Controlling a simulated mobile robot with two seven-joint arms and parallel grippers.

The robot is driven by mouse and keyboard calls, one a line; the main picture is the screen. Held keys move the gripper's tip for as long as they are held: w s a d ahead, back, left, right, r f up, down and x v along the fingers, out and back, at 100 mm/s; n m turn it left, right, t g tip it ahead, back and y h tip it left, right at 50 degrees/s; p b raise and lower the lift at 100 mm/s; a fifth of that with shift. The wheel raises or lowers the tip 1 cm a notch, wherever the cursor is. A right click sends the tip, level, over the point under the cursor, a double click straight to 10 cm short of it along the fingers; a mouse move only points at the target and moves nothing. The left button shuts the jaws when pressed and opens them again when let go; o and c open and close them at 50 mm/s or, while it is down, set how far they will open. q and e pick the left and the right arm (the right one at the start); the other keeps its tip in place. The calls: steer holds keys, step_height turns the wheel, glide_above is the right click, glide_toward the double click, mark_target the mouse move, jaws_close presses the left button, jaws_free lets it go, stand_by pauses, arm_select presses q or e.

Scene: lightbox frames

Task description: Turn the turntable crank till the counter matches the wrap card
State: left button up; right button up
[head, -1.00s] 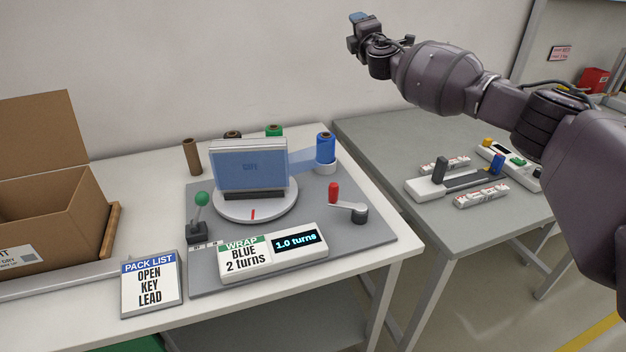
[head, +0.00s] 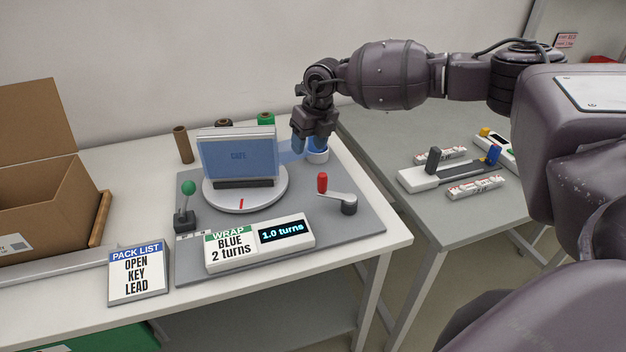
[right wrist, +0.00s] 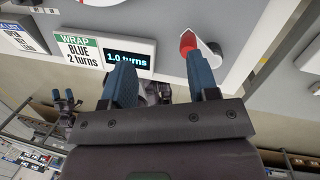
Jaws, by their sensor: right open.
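The crank (head: 337,197) with its red upright handle (head: 322,183) stands at the right of the grey turntable base; its handle also shows in the right wrist view (right wrist: 187,43). The wrap card (head: 230,246) reads BLUE, 2 turns. The counter (head: 282,231) beside it reads 1.0 turns. The turntable (head: 270,195) carries a box behind blue film from the blue roll (head: 318,155). My right gripper (head: 310,147) is open and empty, above and behind the handle, partly covering the blue roll. A small dark shape with blue tips in the right wrist view (right wrist: 64,98) may be my left gripper.
A green-knobbed lever (head: 187,205) stands at the base's left. A pack list card (head: 138,272) and an open cardboard box (head: 40,215) lie further left. Brown and green rolls stand behind. A second table (head: 400,210) at the right holds a slider device.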

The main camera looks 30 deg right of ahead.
mark_target(323, 174)
steer(key=shift+s+d+f+m+g+h, duration=0.2)
steer(key=shift+s+d+m+g+h, duration=0.2)
steer(key=shift+s+d+g+h, duration=0.65)
steer(key=shift+y, duration=0.25)
steer(key=f, duration=1)
steer(key=shift+s+d+f, duration=0.15)
steer(key=shift+s+f, duration=0.05)
steer(key=shift+f, duration=0.2)
jaws_close()
